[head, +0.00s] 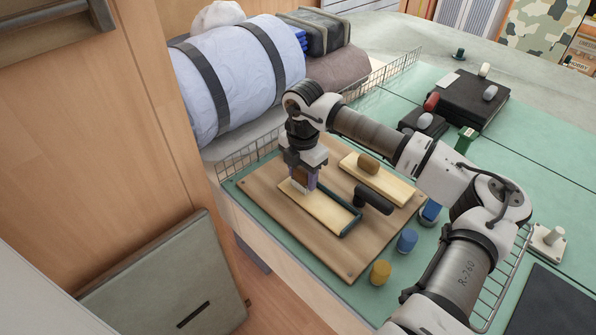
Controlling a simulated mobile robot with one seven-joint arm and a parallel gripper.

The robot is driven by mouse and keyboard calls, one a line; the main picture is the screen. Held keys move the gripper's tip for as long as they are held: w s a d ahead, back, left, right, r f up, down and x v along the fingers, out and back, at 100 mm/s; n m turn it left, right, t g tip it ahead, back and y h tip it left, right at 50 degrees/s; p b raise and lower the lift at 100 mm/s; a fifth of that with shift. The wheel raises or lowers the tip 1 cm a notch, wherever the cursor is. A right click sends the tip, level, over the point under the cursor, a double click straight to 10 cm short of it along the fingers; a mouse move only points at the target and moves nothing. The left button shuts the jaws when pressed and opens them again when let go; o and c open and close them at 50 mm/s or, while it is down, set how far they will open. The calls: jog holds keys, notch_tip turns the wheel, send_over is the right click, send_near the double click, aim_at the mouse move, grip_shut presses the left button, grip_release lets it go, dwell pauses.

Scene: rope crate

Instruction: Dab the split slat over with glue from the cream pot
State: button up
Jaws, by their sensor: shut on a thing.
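A pale wooden slat (328,211) lies on a brown board (270,205), with a dark green frame or clamp along its right end. I cannot make out a split in it. My gripper (303,181) points down over the slat's left end. It is shut on a small purple and brown thing (305,177), mostly hidden by the fingers; I cannot tell whether this touches the slat. A second pale slat (393,187) lies behind, with a brown rounded block on it. A yellow pot (381,272) and a blue pot (407,240) stand right of the board. I cannot pick out a cream pot.
A black-handled tool (372,199) lies by the slat's right end. A low wire rail (250,152) runs behind the board, with a strapped pale blue roll (235,80) beyond. Black boxes (470,98) stand at the back right.

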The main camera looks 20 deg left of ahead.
jog(key=shift+s+d, duration=0.25)
jog(key=shift+d, duration=0.55)
jog(key=shift+s+d+b, duration=0.35)
jog(key=shift+d+b, duration=0.2)
jog(key=shift+d, duration=0.3)
jog(key=shift+s+d+b, duration=0.3)
jog(key=shift+d+b, duration=0.2)
jog(key=shift+d, duration=0.3)
jog(key=shift+s+d+f+b, duration=0.1)
jog(key=shift+s+d+b, duration=0.15)
jog(key=shift+d, duration=0.3)
jog(key=shift+s+d+f+b, duration=0.1)
jog(key=shift+s+d+b, duration=0.1)
jog(key=shift+d+b, duration=0.25)
jog(key=shift+s+d+b, duration=0.2)
jog(key=shift+d, duration=0.45)
jog(key=shift+w+a, duration=0.1)
jog(key=shift+a, duration=0.05)
